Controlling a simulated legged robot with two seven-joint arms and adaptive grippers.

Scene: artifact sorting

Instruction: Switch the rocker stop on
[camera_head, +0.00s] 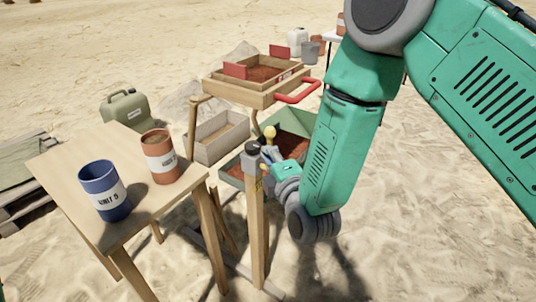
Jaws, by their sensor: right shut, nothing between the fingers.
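A wooden post (257,225) stands upright right of the table and carries a small dark grey box (252,148) on top, likely the rocker stop. A yellow ball knob (269,131) shows just behind and right of the box; what it is fixed to is partly hidden. My right gripper (267,152) is shut and empty, close beside the box on its right. I cannot tell whether its fingers touch the box or the knob. The switch's position cannot be read. My left gripper is not in view.
A wooden table (85,150) on the left holds a blue cup (104,191) and a terracotta cup (160,157). A wooden sieve (258,88) with red handle stands behind the post, above grey and green trays (217,137). Open sand lies right.

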